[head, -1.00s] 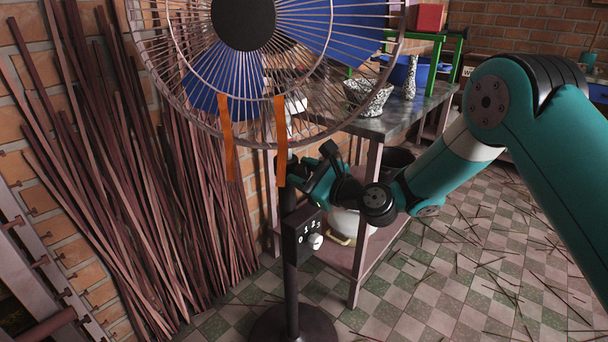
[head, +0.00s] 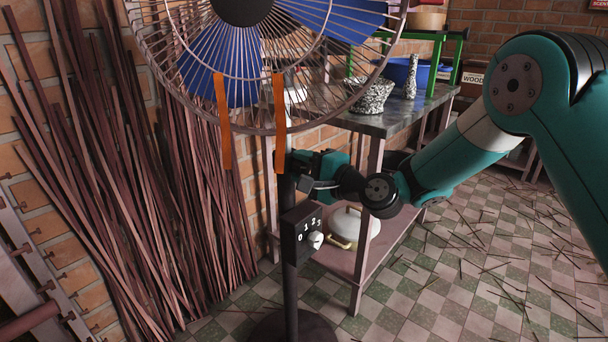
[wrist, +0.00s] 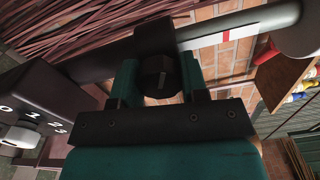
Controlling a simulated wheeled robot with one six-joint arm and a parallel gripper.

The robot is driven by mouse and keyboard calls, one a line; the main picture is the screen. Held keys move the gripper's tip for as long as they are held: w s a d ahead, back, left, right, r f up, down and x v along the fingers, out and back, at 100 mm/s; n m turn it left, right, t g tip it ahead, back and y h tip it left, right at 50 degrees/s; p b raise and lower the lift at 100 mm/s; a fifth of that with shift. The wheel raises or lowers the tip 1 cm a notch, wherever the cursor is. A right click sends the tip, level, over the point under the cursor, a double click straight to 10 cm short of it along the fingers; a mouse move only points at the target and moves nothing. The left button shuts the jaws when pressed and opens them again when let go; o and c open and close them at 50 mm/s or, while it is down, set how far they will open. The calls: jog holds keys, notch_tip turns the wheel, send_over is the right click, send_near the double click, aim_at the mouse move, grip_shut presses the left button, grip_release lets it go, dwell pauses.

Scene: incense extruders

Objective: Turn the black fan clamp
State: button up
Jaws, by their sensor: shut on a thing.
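The black fan clamp (wrist: 157,74) is in the wrist view, with its round dark knob between my two fingers. My gripper (wrist: 160,82) is shut on that knob, one teal finger on each side. The clamp sits around the fan's pole, which runs diagonally and turns pale with a red mark (wrist: 226,36) at the upper right. In the head view my gripper (head: 302,168) reaches the pole from the right, just below the fan cage (head: 262,132). The clamp is mostly hidden there by my gripper and an orange strip.
The fan's control box (head: 302,228) with a dial is just below my gripper. Two orange strips (head: 225,122) hang from the cage. A metal-topped table (head: 395,118) with a speckled mortar (head: 371,95) stands behind. Thin sticks (head: 130,170) lean on the wall at left.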

jog(key=n+b, duration=0.1)
jog(key=n, duration=0.1)
jog(key=n+b, duration=0.2)
jog(key=shift+s+a+f, duration=0.1)
jog(key=shift+f, duration=0.2)
jog(key=shift+r+n+b, duration=0.1)
jog(key=shift+n+b, duration=0.7)
jog(key=shift+n, duration=0.5)
jog(key=o, duration=0.9)
jog(key=shift+r, duration=0.15)
jog(key=b+v, duration=0.1)
jog(key=v, duration=1.6)
jog(key=shift+s, duration=0.15)
